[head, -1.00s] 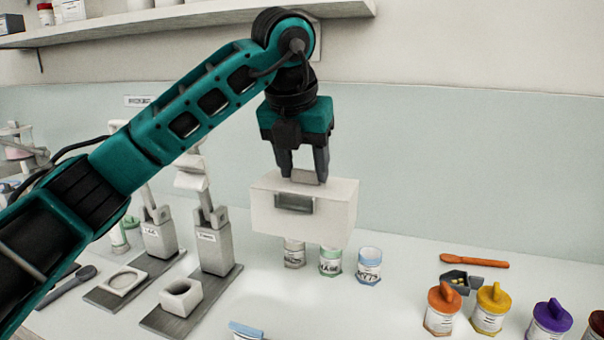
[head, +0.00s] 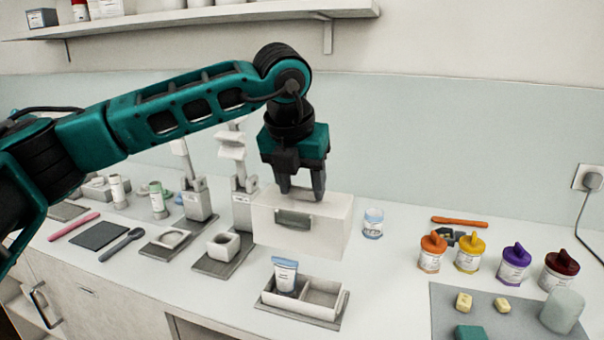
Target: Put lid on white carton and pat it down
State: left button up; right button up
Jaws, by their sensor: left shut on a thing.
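My left gripper (head: 301,194) points down and is shut at the top of a large white box (head: 325,226) with a dark grey rectangle on its front. The box is at or just above the counter, left of a blue-rimmed jar (head: 373,224); I cannot tell whether its bottom touches. I cannot make out a separate lid and carton, or which of them this box is. What is under and behind it is hidden. My right gripper is not in view.
A divided tray (head: 271,298) with a blue-capped tube stands in front. Grey stands (head: 223,266) are at left. Jars with orange (head: 431,252), yellow, purple and dark red lids stand at right, behind a grey mat (head: 440,295) with small blocks. The counter between is clear.

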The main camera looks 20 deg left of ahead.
aim_at(300, 203)
pick_arm(q)
jog(key=shift+f+b, duration=0.65)
jog(key=shift+f, duration=0.6)
jog(key=shift+f+b, duration=0.65)
jog(key=shift+f, duration=0.7)
jog(key=shift+f+b, duration=0.1)
jog(key=shift+b, duration=0.45)
jog(key=shift+f+b, duration=1.55)
jog(key=shift+b, duration=0.05)
jog(key=shift+f, duration=0.2)
jog(key=shift+f+b, duration=1.25)
